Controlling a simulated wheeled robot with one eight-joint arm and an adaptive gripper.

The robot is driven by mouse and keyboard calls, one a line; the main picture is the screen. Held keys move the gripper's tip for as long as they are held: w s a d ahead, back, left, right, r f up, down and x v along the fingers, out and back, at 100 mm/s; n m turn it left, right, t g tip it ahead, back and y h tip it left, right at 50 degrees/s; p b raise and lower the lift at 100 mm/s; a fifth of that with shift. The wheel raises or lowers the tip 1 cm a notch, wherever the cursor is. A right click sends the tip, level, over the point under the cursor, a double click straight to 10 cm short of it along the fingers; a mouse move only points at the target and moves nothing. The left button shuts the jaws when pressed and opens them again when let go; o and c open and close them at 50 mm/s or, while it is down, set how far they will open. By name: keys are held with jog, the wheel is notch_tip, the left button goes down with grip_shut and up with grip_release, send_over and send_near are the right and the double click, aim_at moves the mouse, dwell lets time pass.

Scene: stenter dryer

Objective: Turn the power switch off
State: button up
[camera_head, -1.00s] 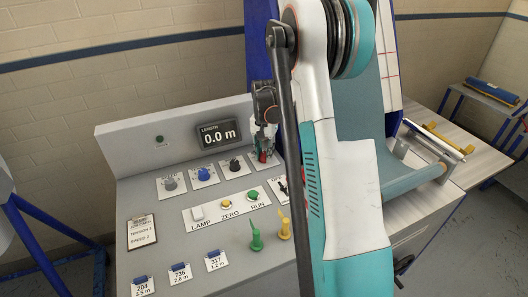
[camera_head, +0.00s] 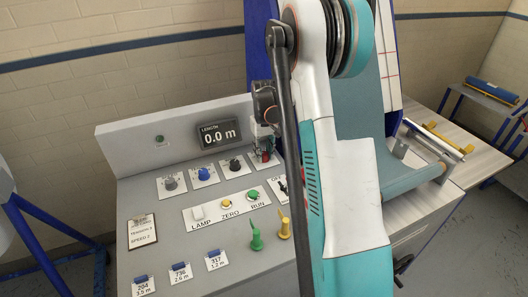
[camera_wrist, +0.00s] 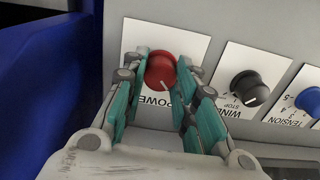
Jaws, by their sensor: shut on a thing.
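The power switch is a red round knob with a white pointer line (camera_wrist: 160,72) on a white plate marked POWER in the wrist view. My gripper (camera_wrist: 163,82) has one teal finger on each side of the knob and is shut on it. The pointer line shows on the knob's lower right part in that view. In the head view the red knob (camera_head: 266,156) is small at the right end of the knob row, partly hidden by my gripper and arm. The plate's other markings are hidden by the fingers.
The grey console (camera_head: 170,255) also holds a display reading 0.0 m (camera_head: 218,135), a LAMP switch, and ZERO and RUN buttons.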

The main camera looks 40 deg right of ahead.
aim_at(264, 153)
dwell(0.4)
jog(key=o, duration=1.1)
jog(key=shift+r, duration=0.1)
notch_tip(264, 153, up, 12)
jog(key=shift+f, duration=0.1)
